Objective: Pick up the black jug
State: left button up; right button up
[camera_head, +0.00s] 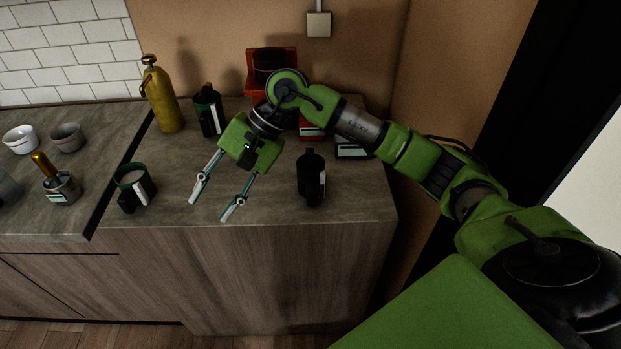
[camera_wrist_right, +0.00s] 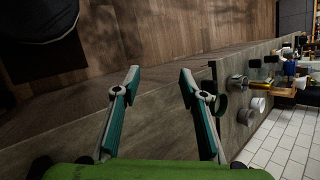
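The black jug (camera_head: 311,178) stands upright near the right end of the counter, with a pale strip on its right side. My right gripper (camera_head: 210,208) is open and empty, with its fingers apart over the counter's front part. It is to the left of the jug and not touching it. In the right wrist view the open fingers (camera_wrist_right: 159,78) point toward the counter edge and floor, with nothing between them. I cannot make out the jug in that view. My left gripper is not in view.
A dark green mug (camera_head: 133,187) stands left of the gripper. A dark jug (camera_head: 208,112) and a yellow bottle (camera_head: 162,97) stand at the back. A red machine (camera_head: 270,65) is behind my arm. Bowls (camera_head: 68,137) sit at left. The counter (camera_head: 270,210) is bare between gripper and jug.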

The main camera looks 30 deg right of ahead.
jog(key=w+d+n+h, duration=0.15)
jog(key=d+h, duration=0.35)
jog(key=d, duration=0.8)
jog(key=r+h, duration=0.1)
jog(key=h, duration=0.2)
send_over(311, 180)
jog(key=shift+n+g, duration=0.35)
jog(key=shift+g, duration=0.05)
jog(key=f, duration=0.2)
jog(key=f+p, duration=0.1)
jog(key=f, duration=0.1)
jog(key=f+p, duration=0.1)
jog(key=f, duration=0.2)
jog(key=shift+s+a+f, duration=0.1)
jog(key=shift+s+a, duration=0.1)
jog(key=shift+s, duration=0.05)
jog(key=shift+f+p, duration=0.55)
jog(key=shift+p, duration=0.2)
jog(key=f, duration=0.1)
jog(key=f+p, duration=0.2)
jog(key=shift+w+d+f, duration=0.15)
jog(key=shift+d+f, duration=0.1)
jog(key=shift+f, duration=0.45)
grip_shut()
